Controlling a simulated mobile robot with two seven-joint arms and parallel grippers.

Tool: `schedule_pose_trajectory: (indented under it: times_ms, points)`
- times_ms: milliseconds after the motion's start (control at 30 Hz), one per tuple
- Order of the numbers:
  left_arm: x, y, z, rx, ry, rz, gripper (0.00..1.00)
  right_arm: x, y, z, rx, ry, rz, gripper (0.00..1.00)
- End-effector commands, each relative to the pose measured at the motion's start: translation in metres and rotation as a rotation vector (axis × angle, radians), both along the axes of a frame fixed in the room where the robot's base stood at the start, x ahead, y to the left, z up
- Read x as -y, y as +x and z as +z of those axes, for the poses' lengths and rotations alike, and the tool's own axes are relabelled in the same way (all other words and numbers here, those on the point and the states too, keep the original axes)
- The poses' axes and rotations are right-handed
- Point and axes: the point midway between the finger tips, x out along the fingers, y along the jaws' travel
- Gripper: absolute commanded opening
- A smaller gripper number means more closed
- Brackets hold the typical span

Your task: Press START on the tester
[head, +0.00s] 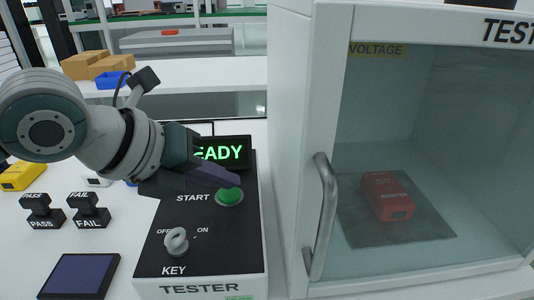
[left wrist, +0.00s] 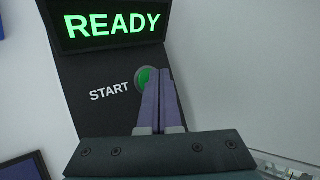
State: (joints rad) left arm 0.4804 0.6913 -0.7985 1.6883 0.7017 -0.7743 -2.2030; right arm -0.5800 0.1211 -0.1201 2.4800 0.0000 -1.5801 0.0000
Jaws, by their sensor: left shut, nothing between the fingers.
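The tester panel (head: 213,258) is a black-topped box with a green START button (head: 230,197), a key switch (head: 177,242) and a display (head: 236,152) reading READY. My left gripper (head: 236,183) is shut and empty, its fingertips at the START button. In the left wrist view the shut fingers (left wrist: 160,75) overlap the right part of the green button (left wrist: 144,78); I cannot tell whether they touch it. The READY display (left wrist: 112,25) is lit there too. My right gripper is not in view.
The tester cabinet (head: 288,120) stands just right of the panel, its glass door shut with a handle (head: 325,215). A red box (head: 387,196) lies inside on a dark mat. PASS (head: 41,212) and FAIL (head: 88,211) stamps and a dark blue pad (head: 79,275) are at left.

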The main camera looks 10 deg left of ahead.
Motion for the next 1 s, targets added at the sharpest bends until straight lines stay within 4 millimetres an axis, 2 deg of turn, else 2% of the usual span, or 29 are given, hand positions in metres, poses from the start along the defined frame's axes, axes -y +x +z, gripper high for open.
schedule_pose_trajectory:
  times_ms: [1000]
  points:
    - [-0.0005,0.0,-0.0094,-0.001,0.001,0.002,0.0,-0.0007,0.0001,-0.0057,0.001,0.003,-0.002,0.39]
